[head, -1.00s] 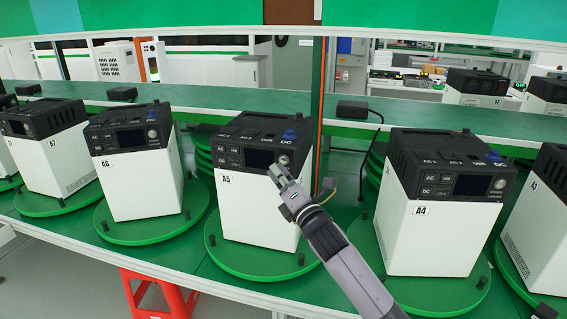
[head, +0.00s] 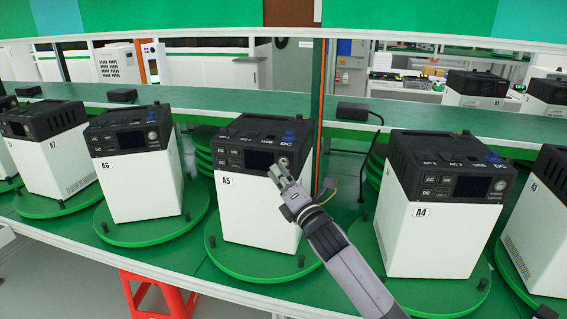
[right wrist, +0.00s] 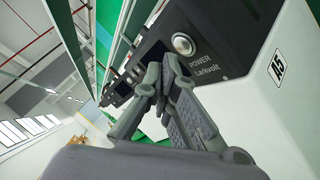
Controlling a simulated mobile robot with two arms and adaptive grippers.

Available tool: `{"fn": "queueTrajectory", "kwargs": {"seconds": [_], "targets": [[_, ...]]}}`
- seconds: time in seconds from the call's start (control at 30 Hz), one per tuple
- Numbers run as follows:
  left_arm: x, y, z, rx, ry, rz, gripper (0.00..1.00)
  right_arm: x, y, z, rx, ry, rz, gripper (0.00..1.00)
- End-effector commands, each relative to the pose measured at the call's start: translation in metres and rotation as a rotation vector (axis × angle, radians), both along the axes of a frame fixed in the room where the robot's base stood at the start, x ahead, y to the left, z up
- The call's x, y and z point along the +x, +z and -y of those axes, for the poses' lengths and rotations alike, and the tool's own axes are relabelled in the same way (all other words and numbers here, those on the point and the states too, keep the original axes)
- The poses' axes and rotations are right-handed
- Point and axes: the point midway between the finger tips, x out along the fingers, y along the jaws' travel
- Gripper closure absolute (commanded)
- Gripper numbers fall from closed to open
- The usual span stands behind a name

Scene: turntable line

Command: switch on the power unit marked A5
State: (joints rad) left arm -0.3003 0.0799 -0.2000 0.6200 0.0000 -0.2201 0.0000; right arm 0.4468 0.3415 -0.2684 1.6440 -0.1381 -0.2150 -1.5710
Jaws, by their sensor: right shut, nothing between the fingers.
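The power unit marked A5 (head: 255,215) has a white body and a black top panel, and stands upright on a green round turntable plate (head: 222,255). Its small screen (head: 259,159) looks dark. My right gripper (head: 282,175) is shut and empty, in front of the panel's right part. In the right wrist view its fingertips (right wrist: 163,78) are just below the button; contact cannot be told. My left gripper is out of view.
Similar units stand on their own plates: A6 (head: 135,180) and A7 (head: 55,165) to the left, A4 (head: 430,235) to the right. A green shelf (head: 230,105) with small black boxes runs behind. A red stool (head: 160,297) is below the front edge.

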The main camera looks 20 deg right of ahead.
Motion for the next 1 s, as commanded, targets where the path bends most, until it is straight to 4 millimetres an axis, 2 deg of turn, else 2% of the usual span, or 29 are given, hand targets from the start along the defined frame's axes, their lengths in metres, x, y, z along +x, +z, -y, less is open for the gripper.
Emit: {"fn": "queueTrajectory", "kwargs": {"seconds": [1.0], "targets": [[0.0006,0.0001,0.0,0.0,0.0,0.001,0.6,0.0069,0.0003,0.0047,0.0,0.0,0.0,1.0]]}}
